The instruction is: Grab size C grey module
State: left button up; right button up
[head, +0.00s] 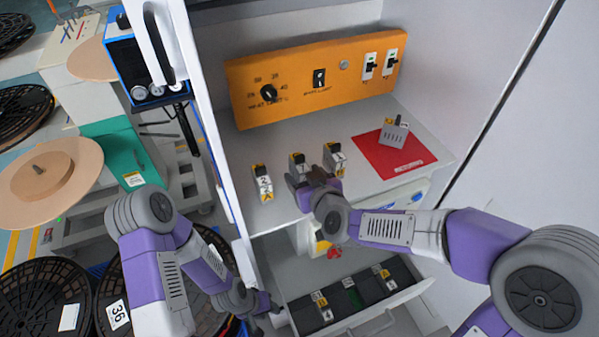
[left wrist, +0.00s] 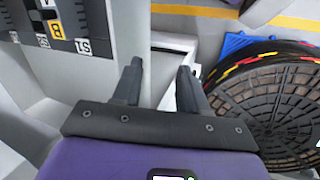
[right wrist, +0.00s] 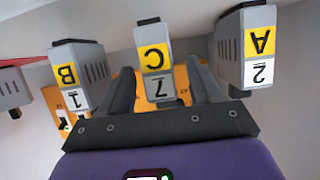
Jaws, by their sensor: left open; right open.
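My left gripper (left wrist: 160,78) is open and empty, low by the cabinet's left side.
An orange panel (head: 330,105) with a knob and switches backs the shelf. Another grey module (head: 394,134) sits on a red mat (head: 370,150) at right. Black reels (left wrist: 280,110) stand beside my left gripper.

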jog(key=x, duration=0.3)
jog(key=shift+w+f, duration=0.2)
jog(key=c, duration=1.1)
